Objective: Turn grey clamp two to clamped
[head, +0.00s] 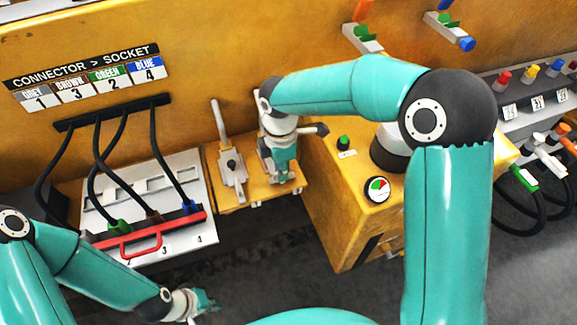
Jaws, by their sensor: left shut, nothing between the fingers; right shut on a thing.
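Two grey clamps sit side by side on a yellow ledge in the head view. The left clamp (232,166) has its handle (218,120) standing upright. The right clamp (268,158) is largely hidden behind my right gripper, so its handle position is hard to tell; no numbers on the clamps are readable. My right gripper (283,165) is shut on part of the right clamp, pointing down over it. My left gripper (205,302) is shut and empty, low over the floor, well apart from the clamps.
A white socket panel (185,165) with dark cables and a red bar (150,231) lies left of the clamps. A yellow box with a green button (343,142) and a gauge (377,189) stands to the right. Dark floor (270,250) is free in front.

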